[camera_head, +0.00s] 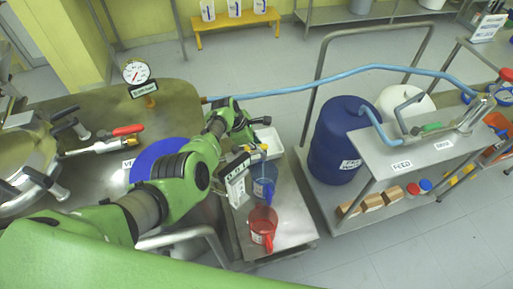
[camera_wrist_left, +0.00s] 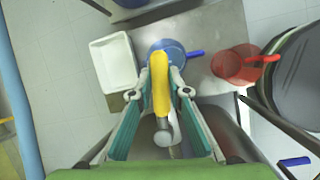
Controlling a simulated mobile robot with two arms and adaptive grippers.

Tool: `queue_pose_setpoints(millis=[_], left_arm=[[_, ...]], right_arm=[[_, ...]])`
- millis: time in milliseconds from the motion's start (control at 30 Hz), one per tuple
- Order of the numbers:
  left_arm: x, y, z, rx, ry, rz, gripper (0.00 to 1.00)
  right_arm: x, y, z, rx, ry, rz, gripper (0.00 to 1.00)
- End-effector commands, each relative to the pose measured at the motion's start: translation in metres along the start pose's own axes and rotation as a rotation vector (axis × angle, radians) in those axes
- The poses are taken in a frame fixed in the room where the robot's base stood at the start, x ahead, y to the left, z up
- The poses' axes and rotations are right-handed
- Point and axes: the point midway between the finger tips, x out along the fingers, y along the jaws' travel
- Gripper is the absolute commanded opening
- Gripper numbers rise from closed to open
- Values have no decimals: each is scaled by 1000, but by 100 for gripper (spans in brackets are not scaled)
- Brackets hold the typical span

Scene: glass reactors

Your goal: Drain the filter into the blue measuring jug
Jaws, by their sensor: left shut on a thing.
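The blue measuring jug (camera_head: 263,190) stands on a steel trolley below my left arm. In the left wrist view the jug (camera_wrist_left: 178,57) is just beyond my left gripper (camera_wrist_left: 161,88), partly hidden behind a yellow handle. The left gripper is shut on this yellow handle (camera_wrist_left: 159,80), with one finger on each side. A rounded metal piece (camera_wrist_left: 163,137) shows below the handle. I cannot tell whether liquid runs into the jug. The filter body is largely hidden by my arm. My right gripper is not in view.
A red jug (camera_head: 263,222) stands beside the blue one. A white tray (camera_wrist_left: 113,62) lies on the trolley. A blue drum (camera_head: 338,140) stands on a cart to the right, with a blue hose (camera_head: 330,84) above it. A dial gauge (camera_head: 136,72) stands at the left.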

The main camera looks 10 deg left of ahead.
Motion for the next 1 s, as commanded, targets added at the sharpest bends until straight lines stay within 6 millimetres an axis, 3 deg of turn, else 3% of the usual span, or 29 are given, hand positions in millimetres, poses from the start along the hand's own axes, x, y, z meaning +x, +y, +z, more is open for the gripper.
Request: queue_pose_setpoints(millis=[333, 867, 900, 967, 1000], left_arm=[[1, 13, -2, -132, 22, 57, 0], [1, 15, -2, -155, 27, 66, 0], [1, 15, -2, -155, 27, 66, 19], [1, 14, -2, -155, 27, 66, 34], [1, 14, -2, -154, 27, 65, 34]], right_arm=[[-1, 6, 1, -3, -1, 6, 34], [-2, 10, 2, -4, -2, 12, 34], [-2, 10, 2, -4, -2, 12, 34], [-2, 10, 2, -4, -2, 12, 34], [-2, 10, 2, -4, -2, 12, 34]])
